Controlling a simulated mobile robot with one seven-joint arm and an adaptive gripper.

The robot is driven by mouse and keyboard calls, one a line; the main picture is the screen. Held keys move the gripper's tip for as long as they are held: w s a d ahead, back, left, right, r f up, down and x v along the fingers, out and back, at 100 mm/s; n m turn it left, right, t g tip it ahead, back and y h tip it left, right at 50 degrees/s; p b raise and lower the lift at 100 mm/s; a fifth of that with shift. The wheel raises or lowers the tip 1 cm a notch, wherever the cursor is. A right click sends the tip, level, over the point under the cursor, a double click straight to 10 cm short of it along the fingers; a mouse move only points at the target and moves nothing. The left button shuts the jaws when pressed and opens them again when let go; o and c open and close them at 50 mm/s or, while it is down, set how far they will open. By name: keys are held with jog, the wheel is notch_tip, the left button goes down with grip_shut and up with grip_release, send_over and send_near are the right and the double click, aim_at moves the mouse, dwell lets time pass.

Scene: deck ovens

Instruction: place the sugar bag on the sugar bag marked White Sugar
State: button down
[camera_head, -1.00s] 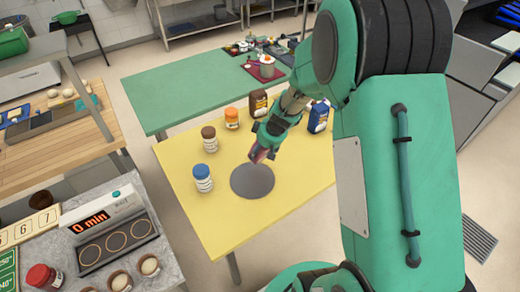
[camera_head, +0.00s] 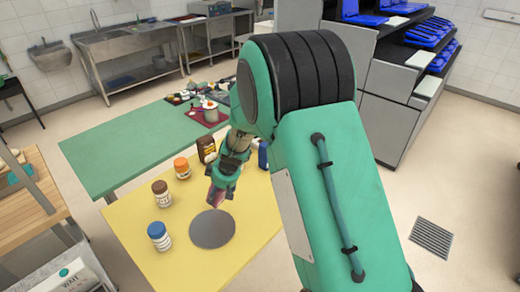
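My gripper (camera_head: 214,197) points down over the yellow table (camera_head: 150,265), just behind a round grey disc (camera_head: 212,230) in this view. A small pinkish-red thing (camera_head: 213,198) shows at its fingertips; I cannot tell what it is or whether the fingers are closed on it. A dark brown pack (camera_head: 206,148) stands behind the gripper. A blue pack (camera_head: 263,155) is mostly hidden by my arm. No label reading White Sugar is legible, so I cannot tell which is a sugar bag.
A green table (camera_head: 125,150) adjoins behind, with a red tray (camera_head: 208,118) and small items. Open floor lies to the right, with a floor grate (camera_head: 433,237).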

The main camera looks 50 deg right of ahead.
jog(key=s+d+r+n+g+p, duration=0.1)
jog(key=d+r+p, duration=0.3)
jog(key=d, duration=0.4)
jog(key=s+d+r+g+p, duration=0.1)
jog(key=s+d+r+p, duration=0.3)
jog(key=d, duration=0.4)
jog(key=s+d+r+n+g+p, duration=0.1)
jog(key=s+d+r+g+p, duration=0.1)
jog(key=d+r+p, duration=0.3)
jog(key=d+p, duration=0.1)
jog(key=d, duration=0.2)
jog(key=shift+s+d+r+n+h, duration=0.15)
jog(key=shift+d+r+n+h, duration=0.15)
jog(key=shift+d+r, duration=0.05)
jog(key=w+d+f+p, duration=0.1)
jog(key=w+d, duration=0.9)
jog(key=w, duration=0.1)
jog(key=shift+w+d+f, duration=0.2)
jog(key=shift+w+d, duration=0.2)
jog(key=shift+f, duration=0.1)
jog(key=shift+f+p, duration=0.4)
jog(key=shift+f, duration=1.3)
jog(key=c, duration=0.7)
grip_release()
jog(key=shift+f, duration=0.15)
